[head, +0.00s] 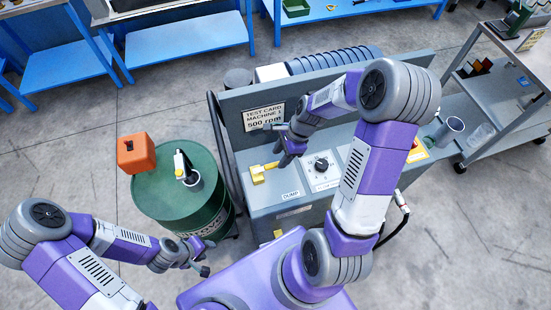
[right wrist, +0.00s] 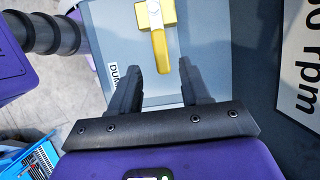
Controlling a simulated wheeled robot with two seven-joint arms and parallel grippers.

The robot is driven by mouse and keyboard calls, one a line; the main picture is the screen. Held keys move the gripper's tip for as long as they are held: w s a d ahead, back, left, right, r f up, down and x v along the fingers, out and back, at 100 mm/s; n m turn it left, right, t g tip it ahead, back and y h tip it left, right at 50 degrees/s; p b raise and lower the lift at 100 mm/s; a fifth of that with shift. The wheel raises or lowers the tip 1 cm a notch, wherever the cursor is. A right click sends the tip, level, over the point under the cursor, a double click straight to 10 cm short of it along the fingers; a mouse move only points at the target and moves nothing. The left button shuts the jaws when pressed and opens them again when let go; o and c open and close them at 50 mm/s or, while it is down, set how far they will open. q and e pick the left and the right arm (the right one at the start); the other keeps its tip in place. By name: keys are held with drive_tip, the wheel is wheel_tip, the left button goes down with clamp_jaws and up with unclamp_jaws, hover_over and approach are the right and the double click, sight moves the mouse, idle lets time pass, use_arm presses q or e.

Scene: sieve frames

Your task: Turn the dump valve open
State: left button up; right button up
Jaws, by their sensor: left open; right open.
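The yellow dump valve (head: 258,174) sits on the grey machine's top, at the left beside the DUMP label (head: 291,194). In the right wrist view, its square yellow body (right wrist: 150,14) is at the top, with a yellow lever (right wrist: 160,50) pointing down the picture. My right gripper (head: 278,147) is open just right of the valve in the head view. In the right wrist view, its two dark fingers (right wrist: 159,72) stand apart, with the lever's end in line with the gap; contact does not show. My left gripper (head: 202,256) is open and empty, low, near the green drum.
A dial (head: 321,164) sits right of the valve. The upright panel (head: 236,125) rises behind the valve. A grey cart (head: 492,100) stands at the right.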

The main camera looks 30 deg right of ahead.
sight(275, 164)
drive_tip(key=shift+x, duration=1.95)
drive_tip(key=shift+w, duration=0.1)
clamp_jaws()
